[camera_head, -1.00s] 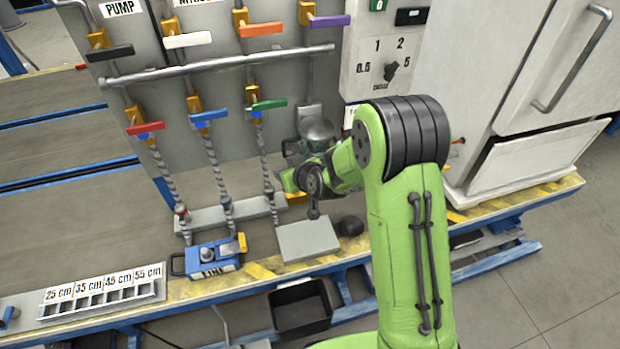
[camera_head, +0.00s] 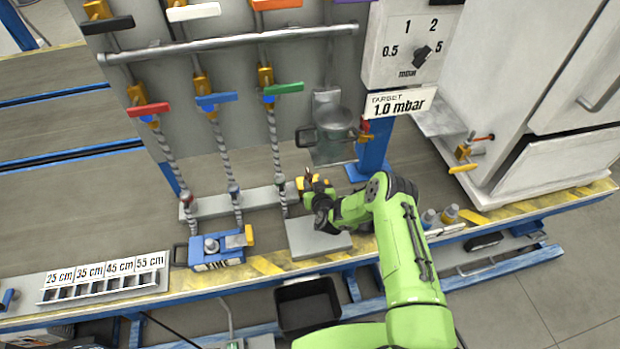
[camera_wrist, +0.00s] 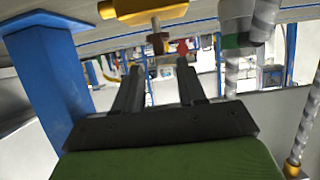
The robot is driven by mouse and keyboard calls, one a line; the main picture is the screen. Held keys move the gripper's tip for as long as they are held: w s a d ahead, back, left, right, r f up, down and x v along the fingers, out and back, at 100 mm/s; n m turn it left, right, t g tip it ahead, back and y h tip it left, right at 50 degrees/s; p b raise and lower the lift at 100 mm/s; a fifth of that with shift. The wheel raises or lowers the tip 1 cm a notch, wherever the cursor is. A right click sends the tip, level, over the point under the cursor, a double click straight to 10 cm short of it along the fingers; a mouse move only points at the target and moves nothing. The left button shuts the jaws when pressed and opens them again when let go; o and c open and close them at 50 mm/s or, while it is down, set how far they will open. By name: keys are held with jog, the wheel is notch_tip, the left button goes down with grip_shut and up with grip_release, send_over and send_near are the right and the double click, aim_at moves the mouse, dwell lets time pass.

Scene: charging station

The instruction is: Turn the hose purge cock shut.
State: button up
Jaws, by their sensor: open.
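My gripper (camera_head: 312,188) is low over the bench, left of the blue post (camera_head: 373,150). It is open; in the wrist view my gripper (camera_wrist: 157,82) has its two fingers apart with nothing held between them. A yellow valve-like body (camera_wrist: 145,9) crosses the top of the wrist view, with a thin stem, a brown knob and a red piece near the fingertips. Whether they touch is unclear. Yellow also shows beside the gripper in the head view (camera_head: 328,182), partly hidden. No label shows which part is the hose purge cock.
Red (camera_head: 148,109), blue (camera_head: 216,99) and green (camera_head: 284,88) handles with hoses hang to the left. A grey metal pot (camera_head: 333,122) is above the gripper. A grey block (camera_head: 318,240) lies below it. Another small valve (camera_head: 465,152) is by the white cabinet (camera_head: 545,160).

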aim_at(309, 176)
jog(key=b+x, duration=0.2)
jog(key=x, duration=0.3)
jog(key=shift+a+f, duration=0.1)
jog(key=shift+f, duration=0.15)
jog(key=shift+w, duration=0.55)
jog(key=c, duration=0.7)
jog(key=shift+a, duration=0.1)
